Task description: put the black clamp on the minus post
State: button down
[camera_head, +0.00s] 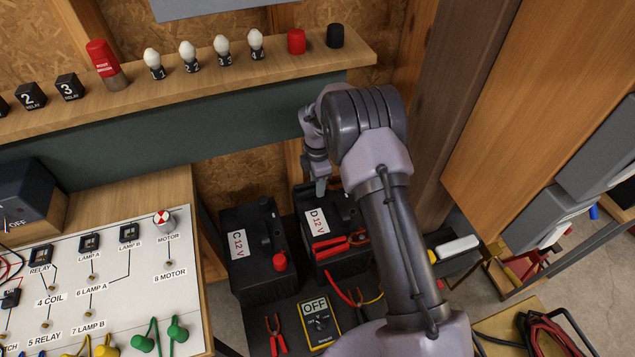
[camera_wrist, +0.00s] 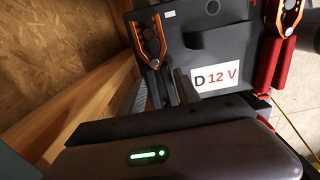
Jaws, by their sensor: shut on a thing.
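The black clamp (camera_wrist: 149,42), with dark handles and orange jaws, shows in the wrist view at the left edge of the battery labelled D 12 V (camera_wrist: 185,80). My gripper (camera_wrist: 143,95) is shut on its handles. Its jaws lie over the battery's top; I cannot tell whether they grip the minus post, which I cannot make out. In the head view my gripper (camera_head: 320,183) points down at the back left of battery D (camera_head: 313,221), and the black clamp is not clearly seen. A red-handled clamp (camera_wrist: 275,50) lies on the battery's right side.
Battery C (camera_head: 238,240), with a red cap, stands left of battery D. A yellow meter reading OFF (camera_head: 318,318) and a red-handled tool (camera_head: 276,335) lie in front. A shelf (camera_head: 200,95) runs behind. A wooden post (camera_head: 455,110) rises right of my arm.

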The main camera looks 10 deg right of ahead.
jog(key=shift+f+b, duration=0.5)
jog(key=shift+f, duration=0.35)
jog(key=c, duration=0.8)
grip_release()
